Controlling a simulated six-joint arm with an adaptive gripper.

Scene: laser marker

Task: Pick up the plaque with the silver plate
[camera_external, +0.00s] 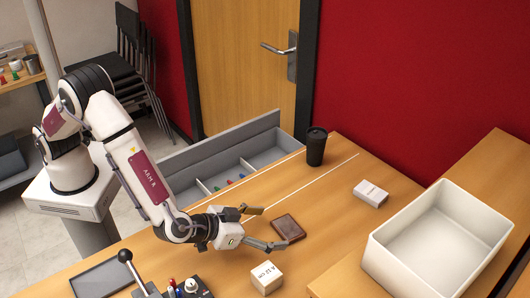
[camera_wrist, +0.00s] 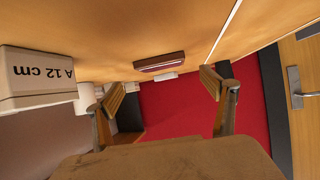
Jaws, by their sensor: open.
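A dark reddish-brown plaque (camera_external: 288,228) lies flat on the wooden table. It also shows near the top middle of the wrist view (camera_wrist: 158,62), with a pale strip on it; I cannot tell clearly that this is a silver plate. My gripper (camera_external: 264,228) is low over the table, just left of the plaque in the external view, with its fingers spread and nothing between them. In the wrist view both fingers (camera_wrist: 163,91) show, and the plaque lies ahead of the gap between them, apart from the fingertips.
A white "A 12 cm" box (camera_external: 266,278) stands close to one finger. A small white box (camera_external: 370,194) lies beyond the plaque. A black cup (camera_external: 316,147) stands at the back, a white bin (camera_external: 377,259) at right. A joystick (camera_external: 125,256) and compartment tray (camera_external: 217,154) are at left.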

